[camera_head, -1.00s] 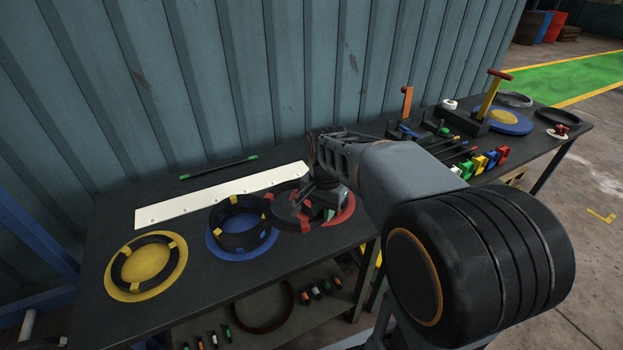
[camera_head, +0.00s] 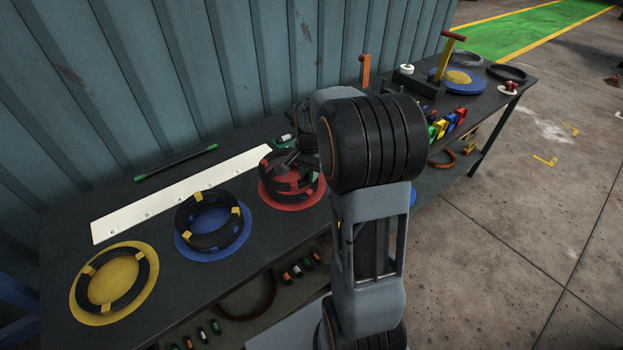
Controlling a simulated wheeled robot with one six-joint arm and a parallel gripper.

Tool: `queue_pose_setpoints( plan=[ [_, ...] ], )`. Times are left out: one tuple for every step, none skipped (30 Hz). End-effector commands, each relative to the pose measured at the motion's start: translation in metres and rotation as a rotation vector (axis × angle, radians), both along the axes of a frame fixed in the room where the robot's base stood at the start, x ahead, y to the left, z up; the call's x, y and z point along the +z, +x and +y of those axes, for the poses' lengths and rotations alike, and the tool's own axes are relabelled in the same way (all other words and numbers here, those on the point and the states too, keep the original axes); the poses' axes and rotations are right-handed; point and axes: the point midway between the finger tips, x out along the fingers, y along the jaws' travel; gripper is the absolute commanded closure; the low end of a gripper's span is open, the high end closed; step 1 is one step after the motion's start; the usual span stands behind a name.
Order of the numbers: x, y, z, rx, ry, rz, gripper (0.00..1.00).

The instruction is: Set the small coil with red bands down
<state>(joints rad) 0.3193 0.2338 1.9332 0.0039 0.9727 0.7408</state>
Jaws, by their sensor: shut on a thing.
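The black coil with red bands (camera_head: 270,174) is over the red disc (camera_head: 296,205) on the bench. It looks stacked or thick, and I cannot tell whether it is one coil or two, or whether it touches the disc. My gripper (camera_head: 287,160) is shut on the coil at its upper right side, reaching in from the right.
A blue disc (camera_head: 183,244) with a yellow-banded coil (camera_head: 180,222) and a yellow disc (camera_head: 82,308) with another coil stand to the left. A white strip (camera_head: 130,216) lies behind them. Coloured clamps (camera_head: 450,121) and an upright post (camera_head: 445,58) are to the right.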

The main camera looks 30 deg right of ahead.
Motion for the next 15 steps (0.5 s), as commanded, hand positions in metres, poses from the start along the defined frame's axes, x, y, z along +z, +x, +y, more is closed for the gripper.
queue_pose_setpoints(
  plan=[
    [-0.004,0.003,-0.004,-0.002,0.0,-0.002,1.0],
    [-0.006,0.004,-0.006,-0.002,0.0,-0.002,1.0],
    [-0.009,0.006,-0.007,-0.002,-0.001,-0.003,1.0],
    [-0.01,0.007,-0.008,-0.002,-0.001,-0.003,1.0],
    [-0.012,0.008,-0.009,-0.002,0.0,-0.004,1.0],
    [-0.013,0.008,-0.01,-0.002,-0.001,-0.004,1.0],
    [-0.014,0.009,-0.011,-0.002,-0.001,-0.004,1.0],
    [-0.015,0.009,-0.011,-0.002,-0.001,-0.004,1.0],
    [-0.015,0.009,-0.012,-0.002,-0.001,-0.004,1.0],
    [-0.016,0.01,-0.012,-0.002,-0.001,-0.004,1.0],
    [-0.017,0.01,-0.013,-0.002,-0.001,-0.004,1.0],
    [-0.019,0.011,-0.014,-0.002,0.0,-0.004,1.0],
    [-0.021,0.011,-0.015,-0.002,-0.001,-0.003,1.0],
    [-0.023,0.012,-0.017,-0.003,0.0,-0.001,1.0],
    [-0.027,0.012,-0.016,-0.002,0.0,-0.001,1.0]
  ],
)
